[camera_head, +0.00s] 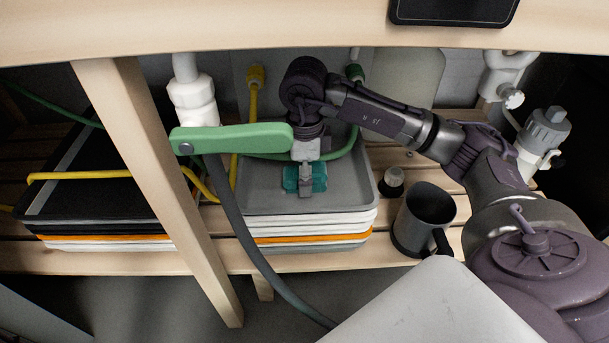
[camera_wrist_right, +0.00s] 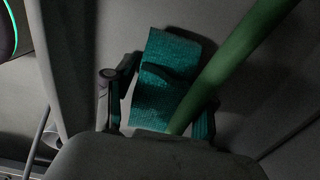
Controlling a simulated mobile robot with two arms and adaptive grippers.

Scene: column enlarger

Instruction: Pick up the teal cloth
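The teal cloth (camera_head: 319,176) lies in the top grey tray (camera_head: 345,199), partly hidden by my right gripper (camera_head: 305,186), which reaches down over it. In the right wrist view the cloth (camera_wrist_right: 168,82) looks folded and lies between the two spread fingers of my right gripper (camera_wrist_right: 160,105). The gripper looks open, with a finger on each side of the cloth. The lower part of the cloth is hidden by the gripper body. I cannot tell whether the fingers touch it. My left gripper is not in view.
A green lever (camera_head: 235,138) and a green hose (camera_head: 345,148) run close to my right gripper. A green bar or hose (camera_wrist_right: 232,62) crosses the wrist view. A wooden post (camera_head: 150,165) stands left, a dark mug (camera_head: 424,213) right. The tabletop (camera_head: 290,25) overhangs.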

